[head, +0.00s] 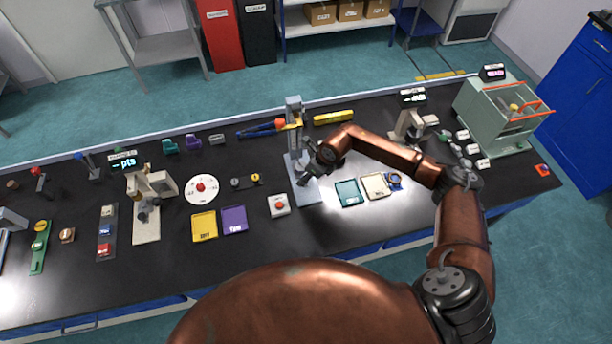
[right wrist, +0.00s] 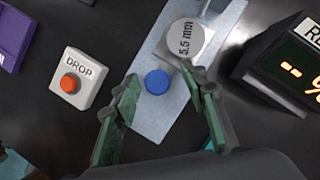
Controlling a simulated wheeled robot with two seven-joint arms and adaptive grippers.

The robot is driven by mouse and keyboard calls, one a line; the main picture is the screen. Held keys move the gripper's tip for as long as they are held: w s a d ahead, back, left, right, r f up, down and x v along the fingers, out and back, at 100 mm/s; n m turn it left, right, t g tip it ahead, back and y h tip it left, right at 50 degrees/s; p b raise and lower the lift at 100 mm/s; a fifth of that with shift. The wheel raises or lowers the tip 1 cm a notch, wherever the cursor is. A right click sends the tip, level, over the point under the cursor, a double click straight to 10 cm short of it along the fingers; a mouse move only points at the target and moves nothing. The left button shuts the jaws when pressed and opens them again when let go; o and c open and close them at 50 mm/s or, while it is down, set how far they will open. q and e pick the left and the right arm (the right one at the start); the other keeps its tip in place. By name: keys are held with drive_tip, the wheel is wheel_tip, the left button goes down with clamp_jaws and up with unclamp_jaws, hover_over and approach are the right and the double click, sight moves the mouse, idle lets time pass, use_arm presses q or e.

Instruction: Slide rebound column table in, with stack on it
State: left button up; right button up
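The rebound column (head: 294,112) stands upright on a pale blue-grey base plate (head: 306,192) near the middle of the bench. The base plate also shows in the right wrist view (right wrist: 150,118). On it in that view are a round white piece marked "5.5 mm" (right wrist: 186,40), seated on a grey block, and a blue disc (right wrist: 157,82). I cannot tell how many pieces lie under the white one. My right gripper (head: 312,167) is over the base plate. Its green-padded fingers (right wrist: 160,98) are apart, with the blue disc seen between them. My left gripper is out of view.
A DROP button box (right wrist: 76,79) stands left of the plate. A dark display box (right wrist: 290,65) is close on the right. A teal tray (head: 348,192) and a cream tray (head: 376,186) lie right of the column. Yellow (head: 204,226) and purple (head: 235,219) trays lie left.

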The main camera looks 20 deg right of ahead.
drive_tip(key=shift+r, duration=0.15)
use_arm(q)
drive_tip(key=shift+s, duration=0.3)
use_arm(e)
drive_tip(key=v, duration=1.1)
drive_tip(key=shift+s+r, duration=0.15)
drive_tip(key=shift+r, duration=0.15)
drive_tip(key=shift+d, duration=0.1)
